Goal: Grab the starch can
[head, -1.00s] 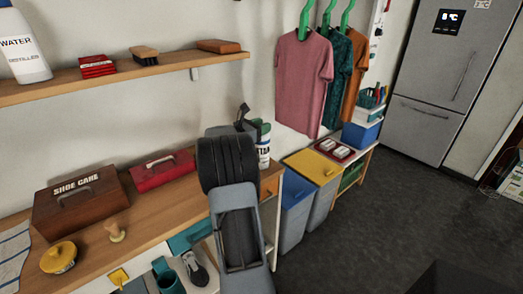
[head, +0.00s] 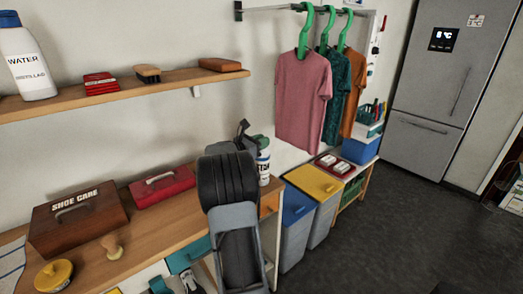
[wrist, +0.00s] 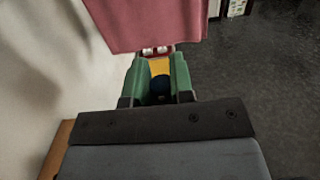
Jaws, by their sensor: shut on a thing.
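I cannot tell whether the can's base is clear of the bench.
A red box (head: 163,186) and a wooden shoe care box (head: 77,217) stand left on the bench (head: 150,240). A shelf (head: 120,92) runs above. Shirts (head: 303,105) hang beyond the can, over blue and yellow lidded bins (head: 314,183). Open floor lies to the right.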

